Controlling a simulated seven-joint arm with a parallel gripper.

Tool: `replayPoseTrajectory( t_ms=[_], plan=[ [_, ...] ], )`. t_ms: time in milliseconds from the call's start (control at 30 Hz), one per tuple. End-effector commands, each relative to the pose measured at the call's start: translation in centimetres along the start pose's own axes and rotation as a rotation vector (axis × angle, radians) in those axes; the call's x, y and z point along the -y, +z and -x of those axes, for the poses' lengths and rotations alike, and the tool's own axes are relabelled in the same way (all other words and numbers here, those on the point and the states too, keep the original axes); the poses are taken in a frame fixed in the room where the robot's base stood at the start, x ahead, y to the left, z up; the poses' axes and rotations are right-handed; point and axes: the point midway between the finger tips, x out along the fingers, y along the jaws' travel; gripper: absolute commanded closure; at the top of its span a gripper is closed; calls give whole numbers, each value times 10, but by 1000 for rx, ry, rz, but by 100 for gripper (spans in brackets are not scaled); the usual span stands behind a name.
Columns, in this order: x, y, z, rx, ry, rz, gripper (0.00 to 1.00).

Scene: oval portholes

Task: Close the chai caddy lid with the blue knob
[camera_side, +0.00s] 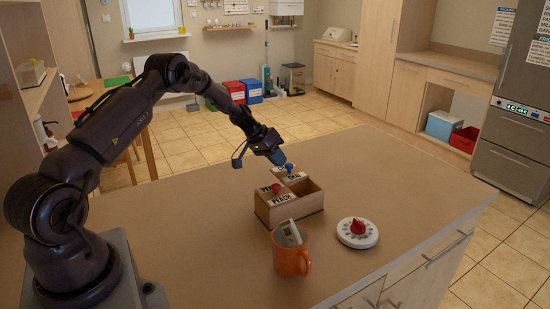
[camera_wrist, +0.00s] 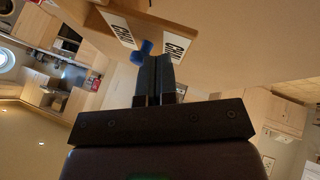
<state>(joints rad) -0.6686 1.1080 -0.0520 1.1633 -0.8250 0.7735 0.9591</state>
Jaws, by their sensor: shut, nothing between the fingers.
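The wooden caddy (camera_side: 290,210) stands on the counter, with a red-knobbed PEACH section at left and a CHAI section at right. The near part of the CHAI side is open and shows its hollow. The lid labelled CHAI (camera_side: 296,177) is at the back of that side and carries the blue knob (camera_side: 289,167). My gripper (camera_side: 280,160) is shut and empty just above and behind the knob. In the wrist view, the fingers (camera_wrist: 155,62) are right beside the blue knob (camera_wrist: 141,51); I cannot tell whether they touch. CHAI labels show on both sides of it.
An orange mug (camera_side: 291,258) with a packet in it stands close in front of the caddy. A white round dial with a red knob (camera_side: 357,231) lies to the right. The red knob (camera_side: 276,189) sits left of the opening. The counter beyond is clear.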

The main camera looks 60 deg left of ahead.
Motion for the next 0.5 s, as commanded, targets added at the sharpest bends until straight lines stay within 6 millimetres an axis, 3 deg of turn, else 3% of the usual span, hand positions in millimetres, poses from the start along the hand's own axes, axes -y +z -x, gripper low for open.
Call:
replayPoseTrajectory(
  t_ms=[267,500],
  plan=[
    [-8,3,-3,1,2,1,100],
    [-54,20,-17,1,4,-1,100]
  ],
)
